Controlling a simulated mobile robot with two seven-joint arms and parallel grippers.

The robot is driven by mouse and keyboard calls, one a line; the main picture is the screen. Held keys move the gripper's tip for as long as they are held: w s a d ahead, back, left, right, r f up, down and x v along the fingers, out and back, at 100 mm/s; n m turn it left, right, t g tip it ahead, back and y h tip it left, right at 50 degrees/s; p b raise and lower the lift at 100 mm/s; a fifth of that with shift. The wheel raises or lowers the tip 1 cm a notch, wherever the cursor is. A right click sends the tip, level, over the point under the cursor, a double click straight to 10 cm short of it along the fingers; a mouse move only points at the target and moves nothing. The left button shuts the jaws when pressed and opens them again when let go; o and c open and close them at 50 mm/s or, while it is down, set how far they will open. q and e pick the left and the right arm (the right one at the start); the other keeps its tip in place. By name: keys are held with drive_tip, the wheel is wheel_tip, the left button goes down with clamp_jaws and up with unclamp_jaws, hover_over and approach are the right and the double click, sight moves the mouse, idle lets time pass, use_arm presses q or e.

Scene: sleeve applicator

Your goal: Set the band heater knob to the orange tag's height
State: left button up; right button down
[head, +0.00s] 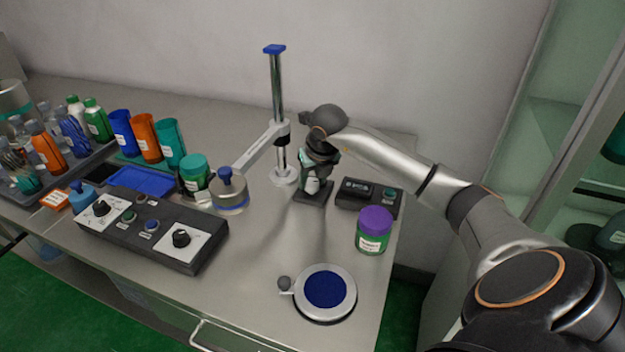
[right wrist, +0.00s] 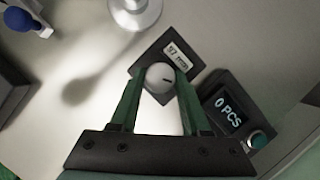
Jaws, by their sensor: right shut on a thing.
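In the right wrist view a round grey knob (right wrist: 160,76) with a dark pointer mark sits on a small dark block (right wrist: 144,65). The block has a white label (right wrist: 177,56) ending in "mm"; its digits are hard to read. My right gripper (right wrist: 157,84) has its green fingers shut on the knob. In the head view my right gripper (head: 313,181) reaches down over the dark block (head: 313,198) and hides the knob. An orange-edged tag (head: 55,199) lies at the left; its writing is too small to read. My left gripper is not in view.
A control panel (head: 145,243) with two black dials stands front left. A post (head: 277,100) with a side arm stands behind. A counter reading "0 PCS" (right wrist: 229,110), a purple-lidded jar (head: 374,231) and a round blue plate (head: 325,289) are near. Front middle is clear.

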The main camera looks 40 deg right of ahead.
drive_tip(key=n+y, duration=0.1)
drive_tip(key=n, duration=0.2)
drive_tip(key=shift+d+t+b, duration=0.2)
drive_tip(key=shift+t+b, duration=0.1)
drive_tip(key=shift+b, duration=0.05)
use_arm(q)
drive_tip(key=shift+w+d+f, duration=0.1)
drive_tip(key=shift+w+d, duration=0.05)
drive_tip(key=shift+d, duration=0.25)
use_arm(e)
drive_tip(key=n+y, duration=0.2)
drive_tip(key=n, duration=0.3)
drive_tip(key=shift+n, duration=0.3)
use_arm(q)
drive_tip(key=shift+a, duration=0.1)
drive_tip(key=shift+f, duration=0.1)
use_arm(e)
drive_tip(key=shift+c, duration=1.9)
unclamp_jaws()
drive_tip(key=shift+r, duration=0.1)
use_arm(q)
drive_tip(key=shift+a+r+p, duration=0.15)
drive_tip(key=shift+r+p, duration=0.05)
drive_tip(key=shift+p, duration=0.1)
use_arm(e)
drive_tip(key=v, duration=1.2)
drive_tip(key=shift+r, duration=0.2)
drive_tip(key=shift+w+d, duration=0.1)
drive_tip(key=shift+d, duration=0.05)
